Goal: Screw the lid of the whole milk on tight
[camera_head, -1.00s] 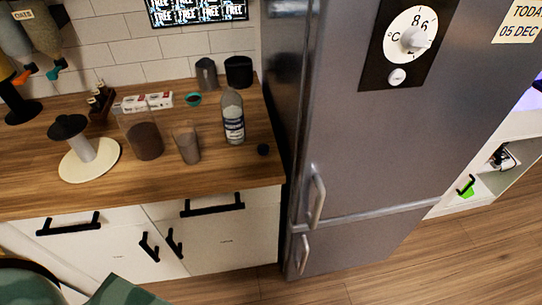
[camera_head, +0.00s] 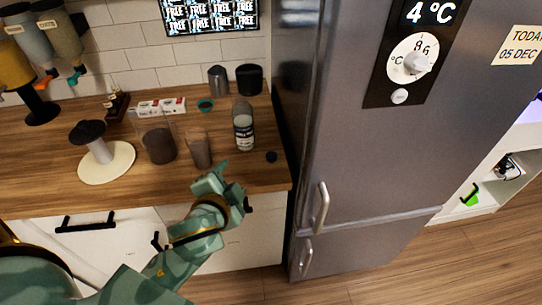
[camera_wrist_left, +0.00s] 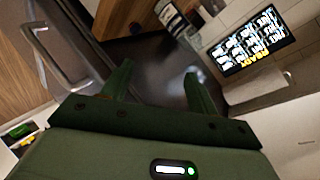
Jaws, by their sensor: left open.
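The whole milk bottle (camera_head: 243,128), clear with a dark label, stands upright on the wooden counter near the fridge. It also shows at the top of the left wrist view (camera_wrist_left: 176,20). A small dark round lid (camera_head: 271,156) lies on the counter to the right of the bottle, apart from it. My left gripper (camera_head: 211,178) is at the counter's front edge, below and left of the bottle. In the left wrist view my left gripper (camera_wrist_left: 155,78) has its fingers spread with nothing between them. My right gripper is out of view.
A dark-filled container (camera_head: 159,145) and a smaller one (camera_head: 199,150) stand left of the bottle. A paper-roll stand (camera_head: 103,153) is further left. The tall grey fridge (camera_head: 365,150) borders the counter's right end. Bare counter lies around the lid.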

